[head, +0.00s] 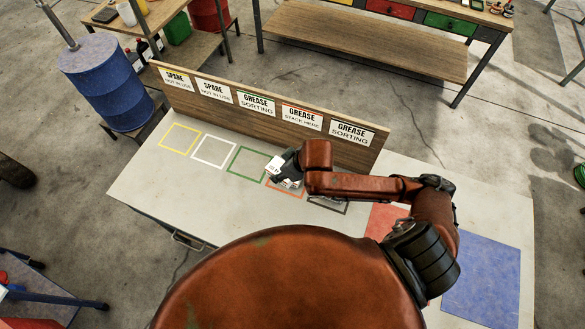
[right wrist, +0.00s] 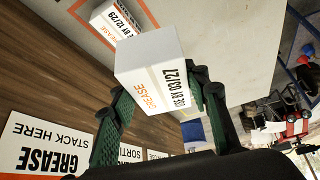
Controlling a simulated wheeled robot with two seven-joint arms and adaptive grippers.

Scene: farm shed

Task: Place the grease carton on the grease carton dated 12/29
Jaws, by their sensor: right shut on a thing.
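My right gripper (head: 288,170) is shut on a white grease carton, which shows in the right wrist view (right wrist: 152,72) between the green fingers, with a use-by label reading about 03/12. A second white grease carton (right wrist: 118,20), labelled use by 12/29, stands on the table inside an orange-red outline. The held carton partly covers it in the wrist view; whether they touch cannot be told. In the head view the gripper is over the red-outlined square, below the "Grease stack here" sign (head: 302,117), and the arm hides part of the spot. My left gripper is not in view.
The table (head: 150,190) has yellow, white, green and dark outlines, plus red and blue patches (head: 482,280) at right. A wooden sign board (head: 215,105) stands along its back edge, close behind the gripper. The left part of the table is clear.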

